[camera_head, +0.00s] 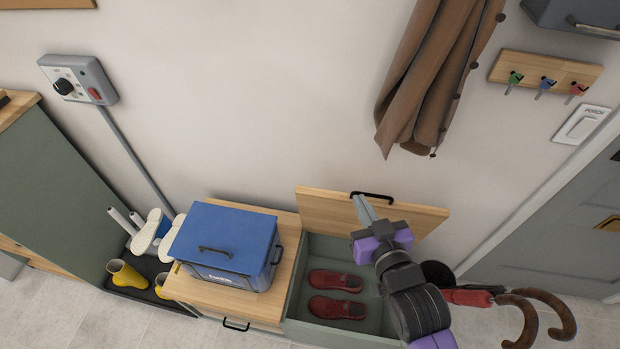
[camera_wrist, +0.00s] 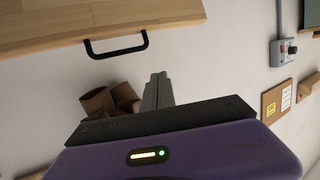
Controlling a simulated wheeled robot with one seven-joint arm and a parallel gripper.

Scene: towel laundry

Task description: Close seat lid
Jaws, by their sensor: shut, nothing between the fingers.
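The wooden seat lid (camera_head: 325,213) of the bench stands raised against the wall in the head view. A black handle (camera_head: 372,197) is at its upper edge. My gripper (camera_head: 363,206) is shut and empty, with its fingertips close to the lid near the handle. In the wrist view the lid (camera_wrist: 120,18) fills the top, and its handle (camera_wrist: 116,46) hangs just beyond my shut fingers (camera_wrist: 158,92). I cannot tell whether they touch the lid. Below the lid, the green compartment (camera_head: 297,300) is open, with red shoes (camera_head: 336,281) inside.
A blue lidded box (camera_head: 224,244) stands on the closed wooden part of the bench (camera_head: 190,290), left of the compartment. A brown coat (camera_head: 430,75) hangs above the lid. Umbrellas (camera_head: 530,318) stand right of the bench. Yellow boots (camera_head: 128,274) sit at the left.

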